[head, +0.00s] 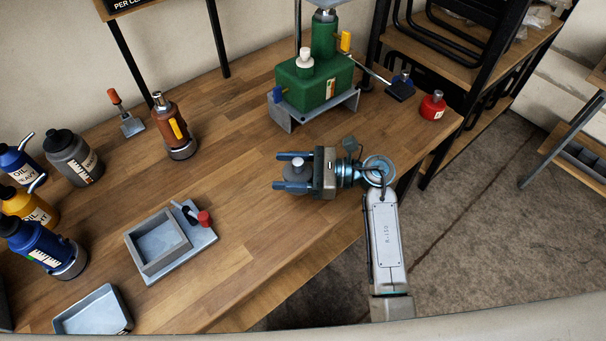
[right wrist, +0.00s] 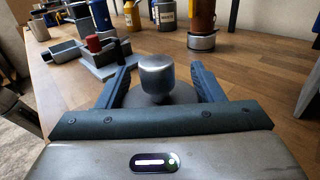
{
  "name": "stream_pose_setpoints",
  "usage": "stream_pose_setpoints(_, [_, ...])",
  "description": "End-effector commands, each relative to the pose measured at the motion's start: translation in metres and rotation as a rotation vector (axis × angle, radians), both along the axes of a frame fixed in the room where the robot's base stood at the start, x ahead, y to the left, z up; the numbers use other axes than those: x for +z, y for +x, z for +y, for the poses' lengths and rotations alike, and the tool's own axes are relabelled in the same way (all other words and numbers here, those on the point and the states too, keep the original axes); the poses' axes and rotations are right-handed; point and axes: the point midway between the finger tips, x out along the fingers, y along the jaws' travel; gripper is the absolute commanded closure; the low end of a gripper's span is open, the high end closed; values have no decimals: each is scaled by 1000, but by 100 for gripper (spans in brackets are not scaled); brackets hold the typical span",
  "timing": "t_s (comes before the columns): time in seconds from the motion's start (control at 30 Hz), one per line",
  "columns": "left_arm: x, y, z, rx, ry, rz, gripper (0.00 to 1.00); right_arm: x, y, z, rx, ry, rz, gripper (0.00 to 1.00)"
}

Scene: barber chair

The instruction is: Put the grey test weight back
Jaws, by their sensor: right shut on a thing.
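The grey test weight (head: 298,172) is between the fingers of my right gripper (head: 280,171), over the wooden bench in front of the green machine. In the right wrist view its rounded metal knob (right wrist: 154,74) stands upright, with a wider grey base below. My right gripper (right wrist: 163,76) is shut on it. I cannot tell whether the weight touches the bench or hangs just above it. A red test weight (head: 433,106) stands at the right end of the bench. My left gripper is not in view.
The green machine (head: 315,80) on its grey stand (head: 285,118) is at the back. A grey square tray (head: 160,245) with a red-knobbed lever, a shallow tray (head: 93,312) and several bottles (head: 72,157) are on the left. The bench middle (head: 235,160) is clear.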

Motion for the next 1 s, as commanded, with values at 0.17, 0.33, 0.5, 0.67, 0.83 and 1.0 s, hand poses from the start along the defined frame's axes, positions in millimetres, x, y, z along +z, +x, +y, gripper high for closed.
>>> stream_pose_setpoints(0.17, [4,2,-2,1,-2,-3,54,3,7,6,0,4,-5,100])
stream_pose_setpoints(0.33, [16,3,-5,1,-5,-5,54,-11,11,10,0,3,2,100])
stream_pose_setpoints(0.5, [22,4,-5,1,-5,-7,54,-28,11,10,1,4,-1,100])
stream_pose_setpoints(0.67, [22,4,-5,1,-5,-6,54,-33,11,10,0,4,-5,100])
stream_pose_setpoints(0.83, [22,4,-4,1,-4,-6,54,-33,11,9,0,4,-6,100])
stream_pose_setpoints(1.0, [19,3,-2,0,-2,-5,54,-39,10,9,0,0,0,33])
